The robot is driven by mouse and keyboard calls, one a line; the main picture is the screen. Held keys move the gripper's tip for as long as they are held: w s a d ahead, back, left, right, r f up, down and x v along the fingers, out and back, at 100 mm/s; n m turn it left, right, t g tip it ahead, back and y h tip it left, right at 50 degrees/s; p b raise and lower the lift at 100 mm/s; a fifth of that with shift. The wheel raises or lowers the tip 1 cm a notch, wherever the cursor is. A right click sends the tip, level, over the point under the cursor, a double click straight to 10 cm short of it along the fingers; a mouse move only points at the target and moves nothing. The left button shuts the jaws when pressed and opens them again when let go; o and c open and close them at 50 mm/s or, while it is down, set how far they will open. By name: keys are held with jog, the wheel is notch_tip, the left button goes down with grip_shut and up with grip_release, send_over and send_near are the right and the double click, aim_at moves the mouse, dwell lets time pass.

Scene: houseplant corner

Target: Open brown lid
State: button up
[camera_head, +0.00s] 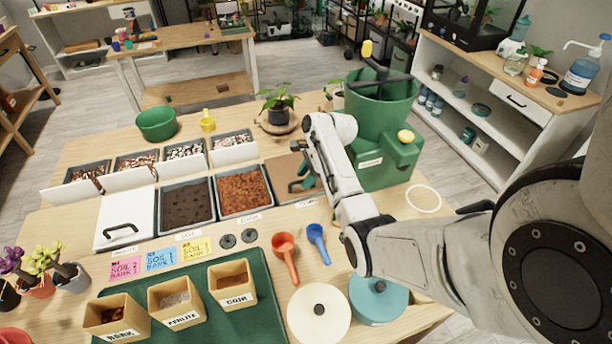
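The brown lid (283,169) lies flat over the right-hand bin of the front row, beside the bin of reddish-brown material. My gripper (308,181) is at the end of my arm, which reaches in from the right. It is over the lid's right part, close to the teal piece. My arm hides much of that side. I cannot tell whether the fingers touch the handle or are open or shut.
A white lid (113,219) with a black handle covers the left bin. Dark soil (187,202) and reddish-brown material (243,190) are in open bins. A green machine (385,160) stands right of my arm. Orange (285,248) and blue (317,236) scoops lie in front.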

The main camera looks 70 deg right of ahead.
grip_shut()
jog(key=shift+w+d, duration=0.1)
dwell(0.5)
